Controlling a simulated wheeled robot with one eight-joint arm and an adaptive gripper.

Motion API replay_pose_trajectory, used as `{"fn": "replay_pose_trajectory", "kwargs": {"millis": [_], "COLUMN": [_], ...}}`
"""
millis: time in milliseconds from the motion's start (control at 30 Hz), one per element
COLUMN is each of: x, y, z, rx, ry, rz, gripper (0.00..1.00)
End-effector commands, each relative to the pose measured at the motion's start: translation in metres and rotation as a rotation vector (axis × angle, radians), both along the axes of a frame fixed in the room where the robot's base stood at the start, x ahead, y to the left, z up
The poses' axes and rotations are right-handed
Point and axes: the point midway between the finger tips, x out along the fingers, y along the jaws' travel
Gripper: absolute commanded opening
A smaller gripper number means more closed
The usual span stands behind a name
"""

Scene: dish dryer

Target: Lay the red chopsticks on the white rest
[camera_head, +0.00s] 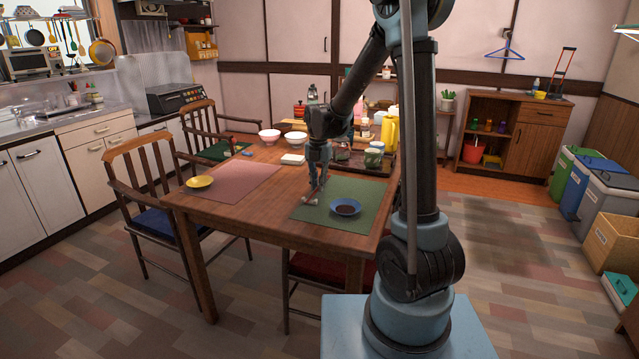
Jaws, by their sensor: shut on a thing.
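My gripper (319,184) points down over the left part of the green placemat (365,191) at the near right of the table. It is shut on the red chopsticks (317,193), which show as a thin, slanted reddish line at the fingertips. A small white rest (313,202) lies on the mat just below and in front of the gripper, at the near end of the chopsticks. The view is too small to tell whether the chopsticks touch the rest. The fingers hide part of the chopsticks.
A blue bowl (346,207) with dark contents stands on the green mat, right of the rest. A tray (378,170) with cups, a yellow pitcher (391,130) and bowls stand farther back.

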Motion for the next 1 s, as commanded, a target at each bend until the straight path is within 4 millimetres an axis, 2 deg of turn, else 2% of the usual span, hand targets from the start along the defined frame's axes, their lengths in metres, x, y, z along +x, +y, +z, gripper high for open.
{"fn": "replay_pose_trajectory", "kwargs": {"millis": [167, 200, 267, 667, 867, 1000], "x": [0.000, 0.000, 0.000, 0.000, 0.000, 0.000], "y": [-0.001, -0.001, -0.001, -0.002, -0.002, -0.002], "z": [-0.004, -0.004, -0.004, -0.001, 0.020, 0.044], "rx": [0.000, 0.000, 0.000, 0.000, 0.000, 0.000], "ry": [0.000, 0.000, 0.000, 0.000, 0.000, 0.000], "rz": [-0.001, -0.001, -0.002, -0.002, -0.002, -0.002], "gripper": [0.04, 0.21, 0.35, 0.35, 0.35, 0.35]}}
